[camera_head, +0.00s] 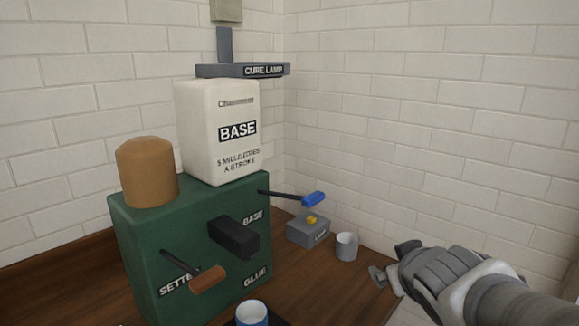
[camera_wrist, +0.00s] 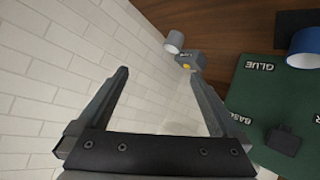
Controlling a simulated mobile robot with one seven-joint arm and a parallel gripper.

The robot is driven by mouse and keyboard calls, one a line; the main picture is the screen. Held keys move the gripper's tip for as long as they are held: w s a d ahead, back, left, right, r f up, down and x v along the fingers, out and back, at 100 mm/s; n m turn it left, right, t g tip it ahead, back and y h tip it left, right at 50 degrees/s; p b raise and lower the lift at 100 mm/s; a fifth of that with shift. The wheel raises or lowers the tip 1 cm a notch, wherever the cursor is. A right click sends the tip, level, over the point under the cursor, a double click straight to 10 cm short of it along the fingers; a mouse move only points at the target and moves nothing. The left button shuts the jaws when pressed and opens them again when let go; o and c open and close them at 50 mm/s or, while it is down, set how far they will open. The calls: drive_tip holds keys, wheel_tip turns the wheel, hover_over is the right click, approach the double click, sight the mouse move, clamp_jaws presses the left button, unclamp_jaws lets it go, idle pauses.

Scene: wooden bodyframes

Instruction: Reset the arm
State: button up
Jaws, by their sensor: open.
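My gripper (camera_wrist: 158,76) is open in the wrist view, with its two dark fingers spread wide and nothing between them. The view past the fingers shows mostly white brick wall, with the bench things beyond the right finger. In the head view my arm comes in from the lower right, and my gripper (camera_head: 392,264) is in front of the wall at the right. It is apart from the green machine (camera_head: 132,240) and appears to the right of the small grey cup (camera_head: 347,246).
The green machine carries a white BASE container (camera_head: 195,130), a brown cylinder (camera_head: 148,175) and protruding levers. A grey box with a yellow button (camera_head: 307,232) stands beside the cup. A blue cup (camera_head: 252,314) is in front. The cure lamp (camera_head: 225,71) is on the wall.

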drive_tip(key=s+a+r+m+g+y+p, duration=0.1)
drive_tip(key=s+a+g, duration=0.1)
drive_tip(key=s, duration=0.5)
drive_tip(key=s+a+r+m+g+p, duration=0.1)
drive_tip(key=s+a+g+p, duration=0.1)
drive_tip(key=s, duration=0.6)
drive_tip(key=shift+a+m+g+y, duration=0.3)
drive_tip(key=shift+a+g+y, duration=0.15)
drive_tip(key=shift+g, duration=0.25)
